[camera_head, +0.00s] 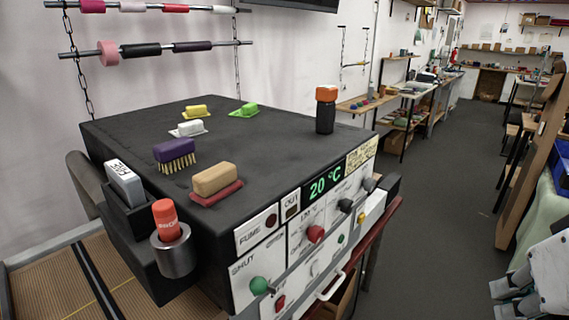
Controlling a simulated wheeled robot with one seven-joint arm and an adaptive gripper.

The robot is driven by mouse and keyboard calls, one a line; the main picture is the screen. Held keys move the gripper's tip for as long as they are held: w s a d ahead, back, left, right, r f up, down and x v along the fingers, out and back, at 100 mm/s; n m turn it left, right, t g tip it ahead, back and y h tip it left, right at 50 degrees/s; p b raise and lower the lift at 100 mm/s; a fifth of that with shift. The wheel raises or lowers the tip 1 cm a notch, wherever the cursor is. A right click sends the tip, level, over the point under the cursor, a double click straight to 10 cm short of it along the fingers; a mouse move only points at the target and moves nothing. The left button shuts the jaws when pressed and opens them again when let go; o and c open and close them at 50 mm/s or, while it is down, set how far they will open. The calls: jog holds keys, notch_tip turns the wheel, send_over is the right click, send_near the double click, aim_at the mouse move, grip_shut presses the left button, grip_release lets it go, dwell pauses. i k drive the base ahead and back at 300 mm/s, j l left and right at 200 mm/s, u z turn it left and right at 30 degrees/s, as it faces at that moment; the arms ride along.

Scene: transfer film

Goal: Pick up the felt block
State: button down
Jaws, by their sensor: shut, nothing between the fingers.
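On the black bench top (282,150) lies a tan block (213,178) with a red, felt-like pad under it, near the front edge. A purple block with bristles (174,152) stands behind it. A grey block with a lettered label (126,184) stands in a black holder at the left side. I cannot tell for sure which is the felt block. My gripper (502,297) is at the lower right, shut and empty, well away from the blocks.
An orange-capped black bottle (326,112) stands at the bench's far right corner. A red-orange lettered cylinder (167,222) sits in a metal cup (174,254). The front panel (310,235) has protruding knobs and a handle. Rollers hang on bars (155,48) behind. Floor (440,200) right of the bench is clear.

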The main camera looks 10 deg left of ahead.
aim_at(212, 185)
jog(key=u, duration=1.2)
